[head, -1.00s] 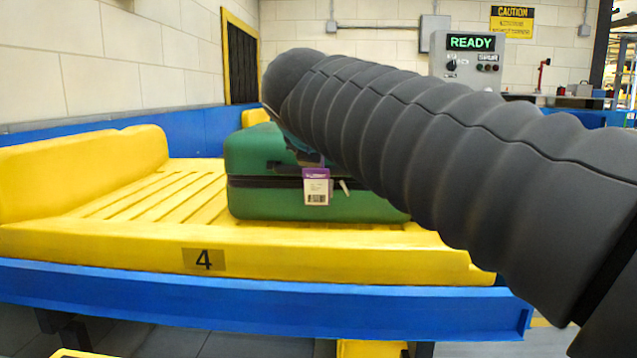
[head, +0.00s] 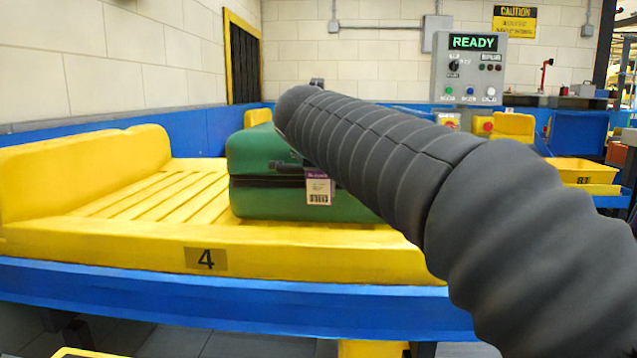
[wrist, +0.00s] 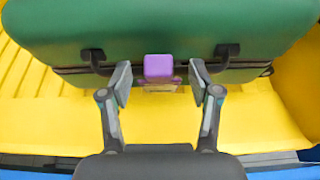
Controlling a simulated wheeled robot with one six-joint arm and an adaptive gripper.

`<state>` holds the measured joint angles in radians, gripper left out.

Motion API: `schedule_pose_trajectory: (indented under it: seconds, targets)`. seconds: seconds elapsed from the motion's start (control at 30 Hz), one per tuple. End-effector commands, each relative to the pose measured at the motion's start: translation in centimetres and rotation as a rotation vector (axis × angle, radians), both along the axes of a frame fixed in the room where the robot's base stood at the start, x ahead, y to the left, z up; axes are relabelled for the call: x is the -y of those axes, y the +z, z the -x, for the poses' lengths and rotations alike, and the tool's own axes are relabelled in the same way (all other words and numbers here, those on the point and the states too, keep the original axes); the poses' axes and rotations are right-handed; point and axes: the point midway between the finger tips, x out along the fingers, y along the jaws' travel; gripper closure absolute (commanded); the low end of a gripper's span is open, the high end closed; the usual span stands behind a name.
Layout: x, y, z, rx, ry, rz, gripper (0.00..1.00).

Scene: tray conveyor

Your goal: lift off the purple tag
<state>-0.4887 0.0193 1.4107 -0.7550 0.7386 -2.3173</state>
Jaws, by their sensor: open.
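The purple tag (head: 318,187) hangs on the front of the green suitcase (head: 262,165), with a white label and barcode below its purple top. The suitcase lies on the yellow tray (head: 120,232). In the wrist view the purple tag (wrist: 159,68) shows between the fingers of my gripper (wrist: 160,84), near the fingertips, with a gap on each side. My gripper is open and holds nothing. The lower part of the tag is hard to make out there. In the head view my arm hides the gripper and the suitcase's right part.
A blue rail (head: 200,290) runs along the tray's front. A control box (head: 468,70) reading READY stands behind. A yellow bin (head: 580,172) sits at the right.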

Motion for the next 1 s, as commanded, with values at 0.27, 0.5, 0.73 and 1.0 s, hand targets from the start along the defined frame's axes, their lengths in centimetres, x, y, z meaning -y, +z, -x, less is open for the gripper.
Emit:
schedule_pose_trajectory:
  seconds: [0.27,0.5,0.73,1.0]
  targets:
    - [0.0,-1.7,-3.4,-0.003,-0.001,0.0,0.38]
    - [-0.1,-1.8,-3.7,-0.001,0.001,0.0,0.38]
    - [-0.1,-1.8,-3.7,-0.001,0.0,0.0,0.9]
    - [-0.1,-1.8,-3.7,-0.001,0.001,0.0,1.0]
